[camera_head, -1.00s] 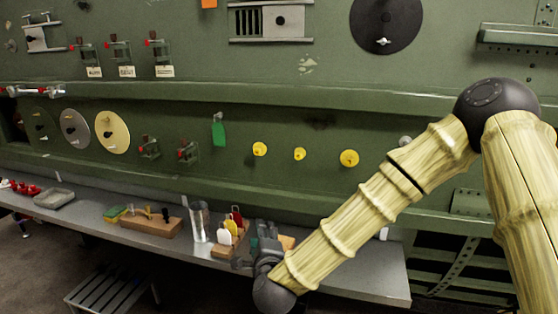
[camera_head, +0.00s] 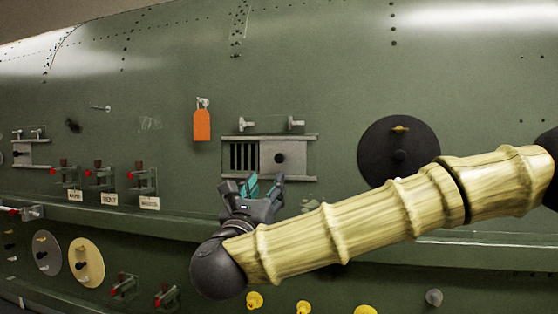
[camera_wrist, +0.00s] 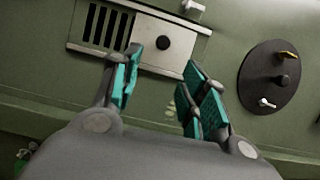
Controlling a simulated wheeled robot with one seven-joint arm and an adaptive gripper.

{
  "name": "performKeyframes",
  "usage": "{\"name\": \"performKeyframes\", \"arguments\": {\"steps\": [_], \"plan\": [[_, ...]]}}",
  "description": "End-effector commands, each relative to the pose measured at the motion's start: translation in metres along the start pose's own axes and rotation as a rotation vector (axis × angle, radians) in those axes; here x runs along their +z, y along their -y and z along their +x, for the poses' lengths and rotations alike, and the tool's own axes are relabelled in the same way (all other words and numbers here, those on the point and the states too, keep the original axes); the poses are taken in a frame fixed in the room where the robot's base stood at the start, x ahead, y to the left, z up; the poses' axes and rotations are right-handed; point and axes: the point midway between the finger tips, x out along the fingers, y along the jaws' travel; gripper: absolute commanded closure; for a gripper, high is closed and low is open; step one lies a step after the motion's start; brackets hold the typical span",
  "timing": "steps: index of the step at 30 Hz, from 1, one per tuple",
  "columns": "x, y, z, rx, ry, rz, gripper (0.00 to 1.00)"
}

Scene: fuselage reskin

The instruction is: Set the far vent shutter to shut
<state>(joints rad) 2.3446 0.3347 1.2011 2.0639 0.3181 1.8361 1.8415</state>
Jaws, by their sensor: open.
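A vent shutter (camera_head: 293,158) sits in the middle of the green panel. Its sliding plate with a black knob (camera_head: 279,158) is at the right of its rails, and dark slats (camera_head: 243,157) show bare at the left. It also shows at the top of the wrist view (camera_wrist: 160,41). A second, smaller vent shutter (camera_head: 33,153) is at the far left, too small to tell its setting. My gripper (camera_head: 251,188) is open and empty, just below and in front of the middle shutter. In the wrist view its teal-padded fingers (camera_wrist: 165,90) spread below the knob, apart from it.
An orange tag (camera_head: 202,125) hangs left of the middle shutter. A dark round disc (camera_head: 398,148) with a small handle is to its right. Red-tipped toggle switches (camera_head: 101,176) line the left. A green ledge (camera_head: 480,237) runs below. Two small pegs stand above the shutter.

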Motion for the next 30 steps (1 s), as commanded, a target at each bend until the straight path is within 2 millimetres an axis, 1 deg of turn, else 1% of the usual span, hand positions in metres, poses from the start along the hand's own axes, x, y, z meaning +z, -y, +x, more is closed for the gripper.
{"name": "performKeyframes", "arguments": {"steps": [3, 7, 15, 21, 24, 30], "plan": [[0.01, 0.003, 0.0, -0.006, 0.006, 0.015, 0.56], [0.015, 0.004, 0.006, -0.008, 0.009, 0.017, 0.56], [0.011, 0.002, 0.049, -0.008, 0.003, 0.013, 0.56], [0.01, 0.002, 0.077, -0.007, 0.003, 0.013, 0.56], [0.009, 0.002, 0.089, -0.007, 0.003, 0.012, 0.56], [0.007, 0.002, 0.104, -0.005, 0.003, 0.013, 0.56]]}}
